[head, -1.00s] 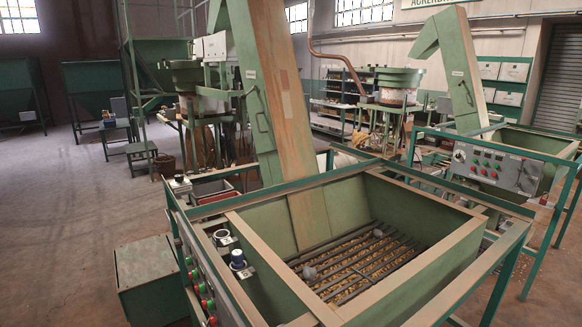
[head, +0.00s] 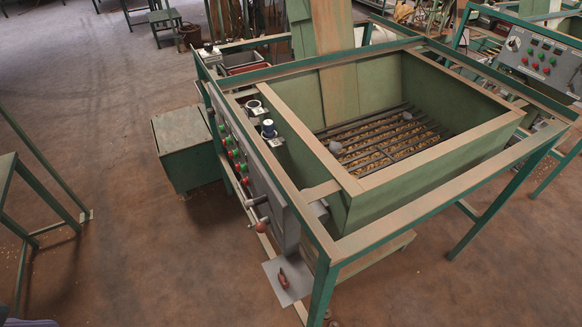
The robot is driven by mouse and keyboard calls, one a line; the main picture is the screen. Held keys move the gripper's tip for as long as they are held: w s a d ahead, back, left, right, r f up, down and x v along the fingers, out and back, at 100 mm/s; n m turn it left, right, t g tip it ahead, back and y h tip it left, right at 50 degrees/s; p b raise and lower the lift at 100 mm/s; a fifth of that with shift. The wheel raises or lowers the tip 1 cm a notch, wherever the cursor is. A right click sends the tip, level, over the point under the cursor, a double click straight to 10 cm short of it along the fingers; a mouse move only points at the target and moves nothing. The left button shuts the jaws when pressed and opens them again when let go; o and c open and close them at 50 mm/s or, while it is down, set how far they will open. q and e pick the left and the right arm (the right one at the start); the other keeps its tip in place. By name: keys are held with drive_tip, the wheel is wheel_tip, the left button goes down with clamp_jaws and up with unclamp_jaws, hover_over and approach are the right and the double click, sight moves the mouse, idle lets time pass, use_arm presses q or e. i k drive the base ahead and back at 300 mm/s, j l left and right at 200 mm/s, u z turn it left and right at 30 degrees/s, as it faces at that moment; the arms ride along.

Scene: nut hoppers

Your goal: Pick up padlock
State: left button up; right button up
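A small red object that looks like the padlock (head: 283,278) is on a grey plate (head: 300,272) low at the near left corner of the hopper frame. It is small, and its shackle is hard to make out. Neither of my grippers shows in the head view, so nothing of them is seen near the padlock.
The green hopper (head: 315,155) with a bar grate over nuts stands in its green frame. A control panel with a red-knobbed lever (head: 261,226) is on its left side, above the plate. A green box (head: 185,145) stands left of it. Open floor (head: 130,240) lies left.

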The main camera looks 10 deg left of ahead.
sight(283, 279)
drive_tip(key=u, duration=0.25)
drive_tip(key=i+j+z, duration=0.1)
drive_tip(key=j+z, duration=0.35)
drive_tip(key=j, duration=0.15)
drive_tip(key=j+z, duration=0.45)
drive_tip(key=j, duration=0.2)
